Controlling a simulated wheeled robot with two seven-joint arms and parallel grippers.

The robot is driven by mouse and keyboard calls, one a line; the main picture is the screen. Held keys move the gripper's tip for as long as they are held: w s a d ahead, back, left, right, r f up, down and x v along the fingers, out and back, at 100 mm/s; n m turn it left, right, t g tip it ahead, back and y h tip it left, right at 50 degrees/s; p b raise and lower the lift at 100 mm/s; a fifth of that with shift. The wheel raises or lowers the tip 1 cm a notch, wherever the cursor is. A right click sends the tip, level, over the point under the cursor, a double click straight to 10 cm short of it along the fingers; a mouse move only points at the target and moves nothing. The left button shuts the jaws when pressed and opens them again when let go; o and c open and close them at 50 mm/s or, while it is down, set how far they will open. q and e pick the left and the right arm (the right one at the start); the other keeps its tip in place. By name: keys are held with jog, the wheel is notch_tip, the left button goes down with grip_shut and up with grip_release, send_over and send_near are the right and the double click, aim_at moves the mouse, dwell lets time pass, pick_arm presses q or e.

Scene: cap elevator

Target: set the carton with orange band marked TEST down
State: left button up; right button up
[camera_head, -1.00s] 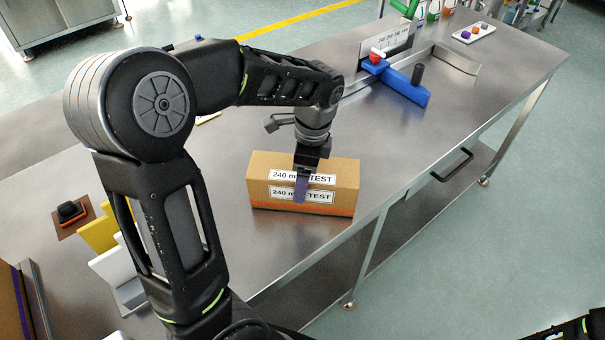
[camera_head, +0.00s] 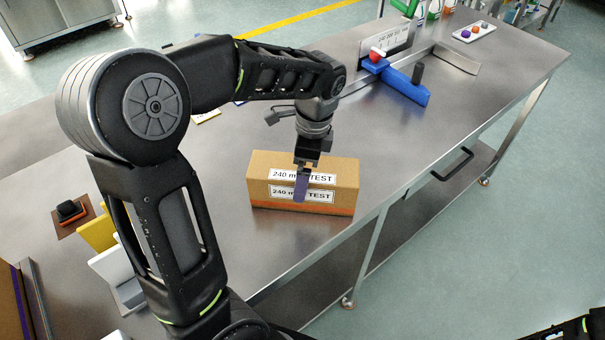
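The carton with the orange band (camera_head: 334,207) is upright near the front right edge of the steel table, and appears to rest on it. It is brown, with two white labels reading "240 m… TEST" on its top and front. My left gripper (camera_head: 301,186) is at the carton from above, with one finger in front of its front face, covering the middle of the labels. The other finger is hidden, so I cannot tell whether the gripper is closed on the carton. My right gripper is out of view; only part of that arm shows at bottom right.
The steel table (camera_head: 240,180) is clear around the carton, with its front edge close on the right. A blue fixture (camera_head: 404,86) stands further back. Yellow (camera_head: 97,233) and white (camera_head: 112,266) upright pieces stand at left. Another carton (camera_head: 10,305) is at the left edge.

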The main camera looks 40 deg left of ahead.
pick_arm(q)
jog(key=r, duration=0.5)
jog(key=d+r+b, duration=0.1)
jog(key=r, duration=0.2)
jog(key=shift+w+r, duration=0.15)
jog(key=shift+w, duration=0.1)
notch_tip(320, 180, up, 2)
jog(key=shift+r+p, duration=0.15)
jog(key=shift+p, duration=0.9)
jog(key=shift+d, duration=0.1)
